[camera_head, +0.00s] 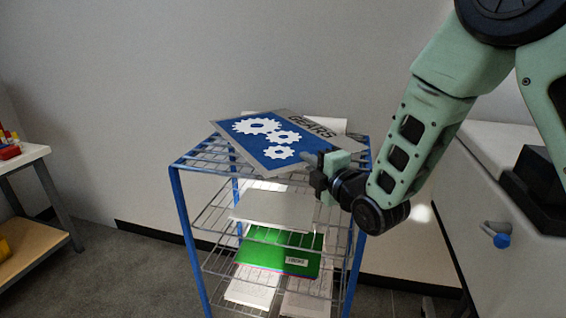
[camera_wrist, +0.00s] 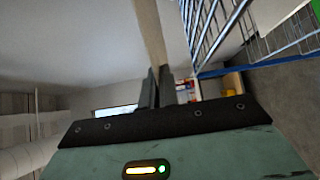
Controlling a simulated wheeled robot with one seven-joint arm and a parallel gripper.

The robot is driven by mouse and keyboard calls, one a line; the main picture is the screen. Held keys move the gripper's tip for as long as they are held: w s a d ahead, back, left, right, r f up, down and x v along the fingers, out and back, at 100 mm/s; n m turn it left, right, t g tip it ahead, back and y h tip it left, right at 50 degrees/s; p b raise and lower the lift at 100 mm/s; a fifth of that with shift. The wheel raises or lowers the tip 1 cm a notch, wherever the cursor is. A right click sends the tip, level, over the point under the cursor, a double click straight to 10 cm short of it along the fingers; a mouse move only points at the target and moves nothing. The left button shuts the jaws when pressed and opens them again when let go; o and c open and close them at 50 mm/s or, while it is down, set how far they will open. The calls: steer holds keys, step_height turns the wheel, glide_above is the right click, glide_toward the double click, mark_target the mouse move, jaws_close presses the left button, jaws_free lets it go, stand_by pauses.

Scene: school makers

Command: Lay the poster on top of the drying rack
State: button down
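The poster (camera_head: 262,138) is a stiff sheet with a blue field, white gears, the word GEARS and a grey border. It is over the top of the drying rack (camera_head: 176,172), a blue-framed stand with wire shelves. My gripper (camera_head: 318,162) is at the poster's right front edge, with its fingers closed on it. In the wrist view the fingers (camera_wrist: 155,88) pinch the poster, seen edge-on as a thin tan strip (camera_wrist: 150,35). A gap shows there between the strip and the rack's wires (camera_wrist: 215,25). Its exact height above the rack is hard to tell.
A white sheet shows behind the poster on the rack's top. Lower shelves hold a grey board (camera_head: 275,210), a green folder (camera_head: 282,256) and papers. A white cabinet (camera_head: 440,225) stands close on the right. A small table (camera_head: 30,153) is at the left; floor between is clear.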

step_height(320, 180, down, 10)
steer(key=p, duration=0.1)
stand_by(0.4)
steer(key=shift+f, duration=0.15)
steer(key=c, duration=1.7)
jaws_free()
